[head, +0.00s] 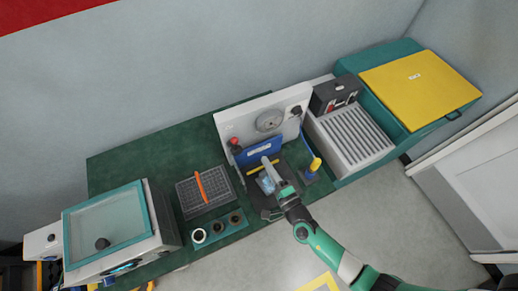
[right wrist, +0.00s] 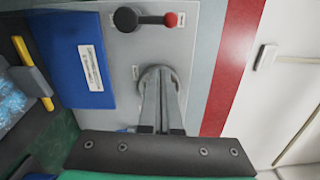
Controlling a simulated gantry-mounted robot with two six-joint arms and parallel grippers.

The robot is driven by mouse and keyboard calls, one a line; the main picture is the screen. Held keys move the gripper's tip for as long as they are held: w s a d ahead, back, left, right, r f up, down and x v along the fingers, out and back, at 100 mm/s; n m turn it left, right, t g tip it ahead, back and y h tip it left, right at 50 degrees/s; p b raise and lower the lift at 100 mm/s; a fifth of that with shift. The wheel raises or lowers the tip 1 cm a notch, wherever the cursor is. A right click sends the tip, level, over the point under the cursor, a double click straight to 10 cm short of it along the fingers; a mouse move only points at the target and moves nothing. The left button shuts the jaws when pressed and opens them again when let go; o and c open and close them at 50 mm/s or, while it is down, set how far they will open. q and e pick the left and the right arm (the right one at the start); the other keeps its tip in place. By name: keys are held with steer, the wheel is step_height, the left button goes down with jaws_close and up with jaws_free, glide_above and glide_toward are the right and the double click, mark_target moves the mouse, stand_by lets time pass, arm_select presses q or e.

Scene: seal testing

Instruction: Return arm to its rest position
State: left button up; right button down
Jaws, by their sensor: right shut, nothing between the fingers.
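My right arm comes in from the lower right in the head view. My right gripper (head: 267,162) is in front of the grey test machine (head: 290,103) and its blue panel (head: 260,149). In the right wrist view the fingers of the right gripper (right wrist: 161,118) are together with nothing between them. They point toward a round grey fitting on the machine's face; contact cannot be told. A light blue crinkled item (right wrist: 12,102) lies at the left edge of the right wrist view, beside a yellow-and-black bar (right wrist: 38,88). My left gripper is not in view.
On the green bench (head: 130,160) stand a gridded mat (head: 188,203) with an orange tool, a tray with round holes (head: 215,231) and a glass-lidded box (head: 105,225). A yellow-handled object (head: 315,165) stands close right of my gripper. A ribbed rack (head: 352,137) and yellow-lidded bin (head: 420,85) are further right.

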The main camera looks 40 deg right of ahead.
steer(key=shift+s+a, duration=0.2)
steer(key=shift+s, duration=0.85)
